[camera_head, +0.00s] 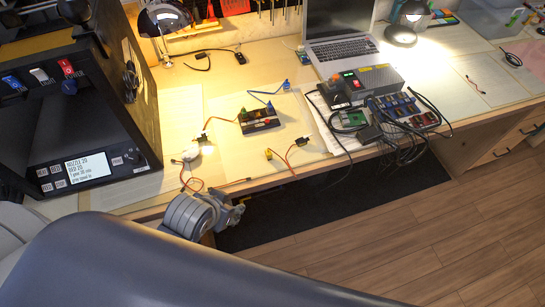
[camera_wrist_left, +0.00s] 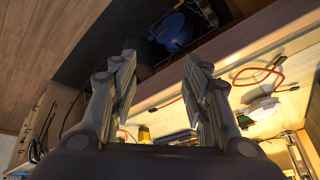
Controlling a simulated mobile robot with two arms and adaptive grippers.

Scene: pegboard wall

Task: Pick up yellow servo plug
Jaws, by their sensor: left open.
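The small yellow servo plug (camera_head: 268,154) lies on the light mat near the front of the bench, with a thin red wire running right to a small dark servo (camera_head: 302,141). My left gripper (camera_head: 238,212) is low at the bench's front edge, nearer to me and left of the plug, apart from it. In the left wrist view my left gripper (camera_wrist_left: 160,60) has its two fingers spread with nothing between the tips. A small yellow piece (camera_wrist_left: 144,134) shows beyond the finger bases; I cannot tell for sure whether it is the plug. My right gripper is not in view.
A dark block with coloured sockets (camera_head: 260,118) stands behind the plug. A blue plug (camera_head: 286,86) lies farther back. A grey power box (camera_head: 370,84) and black cables (camera_head: 400,140) crowd the right. A black machine (camera_head: 75,120) stands left. A red wire (camera_head: 184,180) lies near the front edge.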

